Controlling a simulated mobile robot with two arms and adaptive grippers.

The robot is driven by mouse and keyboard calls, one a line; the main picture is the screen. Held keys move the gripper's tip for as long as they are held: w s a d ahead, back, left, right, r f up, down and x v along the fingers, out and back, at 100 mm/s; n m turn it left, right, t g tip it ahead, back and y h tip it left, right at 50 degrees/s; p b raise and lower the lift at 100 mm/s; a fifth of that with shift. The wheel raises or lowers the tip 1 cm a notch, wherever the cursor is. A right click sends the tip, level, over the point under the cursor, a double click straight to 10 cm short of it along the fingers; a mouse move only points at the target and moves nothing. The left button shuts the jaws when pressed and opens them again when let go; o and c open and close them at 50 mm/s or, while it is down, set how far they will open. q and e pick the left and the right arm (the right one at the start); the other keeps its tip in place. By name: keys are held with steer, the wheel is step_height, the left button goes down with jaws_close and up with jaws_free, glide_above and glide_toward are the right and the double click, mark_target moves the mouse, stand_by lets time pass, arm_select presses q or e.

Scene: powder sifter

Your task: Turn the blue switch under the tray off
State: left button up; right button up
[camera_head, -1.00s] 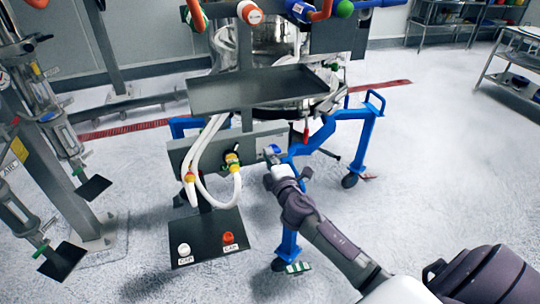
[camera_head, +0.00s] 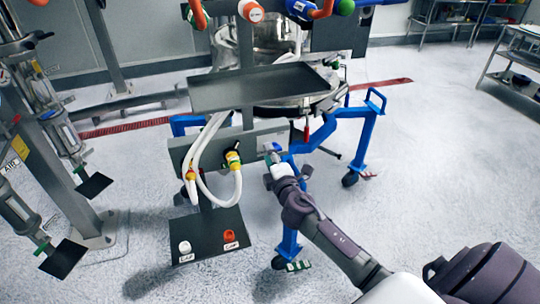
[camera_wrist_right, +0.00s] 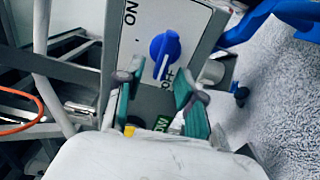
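The blue switch (camera_wrist_right: 165,48) is a knob on a pale plate lettered ON at its upper left and OFF below, partly hidden. A white line on the knob runs down towards my gripper in the right wrist view. The knob also shows in the head view (camera_head: 277,147), on the grey panel below the dark tray (camera_head: 210,97). My right gripper (camera_wrist_right: 152,84) is open, its green fingers spread just below the knob in the wrist picture. I cannot tell whether a finger touches it. My right gripper (camera_head: 274,160) partly covers the panel in the head view. My left gripper is out of view.
White hoses (camera_head: 206,150) hang left of the switch. A dark plate (camera_head: 208,245) with white and orange caps sits lower. The blue frame (camera_head: 325,132) stands close on the right. Open floor lies further right, before a shelf (camera_head: 512,75).

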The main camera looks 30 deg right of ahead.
steer(key=v, duration=1.2)
stand_by(0.3)
steer(key=s+a+f+m+g+y, duration=0.1)
steer(key=s+f+m+g, duration=0.3)
steer(key=f, duration=1.3)
steer(key=s+a+f+m+g+y, duration=0.15)
steer(key=s+f+g, duration=0.4)
steer(key=f, duration=1.15)
steer(key=s+a+f+m+g, duration=0.2)
steer(key=s+f, duration=0.4)
steer(key=s, duration=0.4)
steer(key=s+a+f+m+g+y, duration=0.1)
steer(key=s+a+f+m+g, duration=0.1)
steer(key=s+f, duration=0.5)
steer(key=s+a+f+m+g, duration=0.2)
steer(key=s+f, duration=0.4)
steer(key=s, duration=0.8)
steer(key=shift+s+a+f+m+g, duration=0.35)
steer(key=shift+m+g, duration=0.2)
steer(key=shift+m, duration=0.2)
